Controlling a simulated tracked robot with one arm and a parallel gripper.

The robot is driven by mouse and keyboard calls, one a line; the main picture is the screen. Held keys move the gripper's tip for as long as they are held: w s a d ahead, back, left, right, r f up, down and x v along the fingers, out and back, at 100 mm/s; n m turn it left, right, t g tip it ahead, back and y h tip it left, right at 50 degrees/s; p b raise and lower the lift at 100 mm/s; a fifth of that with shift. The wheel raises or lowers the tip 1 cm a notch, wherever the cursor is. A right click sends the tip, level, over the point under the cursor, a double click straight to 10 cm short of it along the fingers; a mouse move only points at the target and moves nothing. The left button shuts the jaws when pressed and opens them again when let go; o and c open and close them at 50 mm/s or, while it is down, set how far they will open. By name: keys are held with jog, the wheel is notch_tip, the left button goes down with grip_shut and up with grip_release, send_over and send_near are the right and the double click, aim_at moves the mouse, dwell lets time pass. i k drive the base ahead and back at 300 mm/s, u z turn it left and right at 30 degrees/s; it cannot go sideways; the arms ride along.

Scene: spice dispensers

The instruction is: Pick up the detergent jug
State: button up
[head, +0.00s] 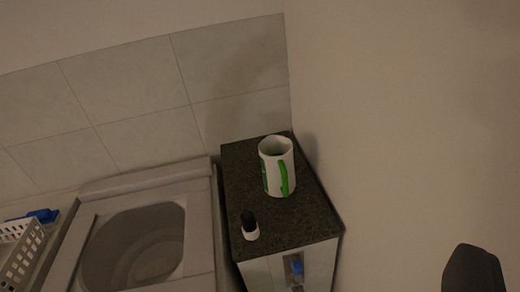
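I cannot clearly make out a detergent jug. The largest container is a white cylinder with green markings (278,167), upright on the dark speckled top of a small cabinet (305,222). Its top looks open and dark inside, and a green curved shape runs down its right side. Of my gripper, only a dark rounded shape (473,270) that may be one finger shows at the bottom right. It is well apart from the cylinder and touches nothing in view. The other finger is not visible, so its opening cannot be told.
A small white bottle with a black cap (250,226) stands at the cabinet top's front left. A blue item (297,268) shows in the cabinet front. Left is a washer-like unit (208,235), then a white basket (22,255) and a blue object (42,215). A bare wall (400,130) bounds the right.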

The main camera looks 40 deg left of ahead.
aim_at(275, 152)
jog(key=u, duration=0.45)
jog(key=i, duration=0.9)
jog(key=u, duration=0.65)
